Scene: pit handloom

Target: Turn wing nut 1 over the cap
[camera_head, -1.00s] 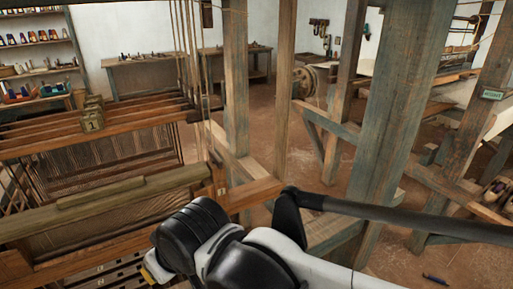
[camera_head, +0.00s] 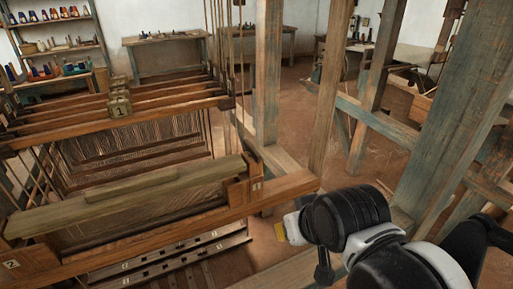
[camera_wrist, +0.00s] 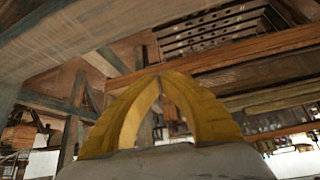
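The wooden cap (camera_head: 150,192) is a long, rounded greenish beam lying across the front of the loom, with a shorter raised strip along its middle. At its right end is an upright wooden block (camera_head: 238,192) beside a small tag marked 1 (camera_head: 257,187). Wing nut 1 is too small to make out here. My gripper has yellow fingers, partly hidden in the head view (camera_head: 280,232), low and to the right of this end, apart from it. In the wrist view the fingers (camera_wrist: 160,80) meet at their tips with nothing between them.
A tag marked 2 (camera_head: 12,264) is at the lower left. Shafts with a weight marked 1 (camera_head: 120,106) stand behind the cap. A thick post (camera_head: 455,120) and rails are close on the right. Slotted treadle-like bars (camera_head: 165,262) lie below the front beam.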

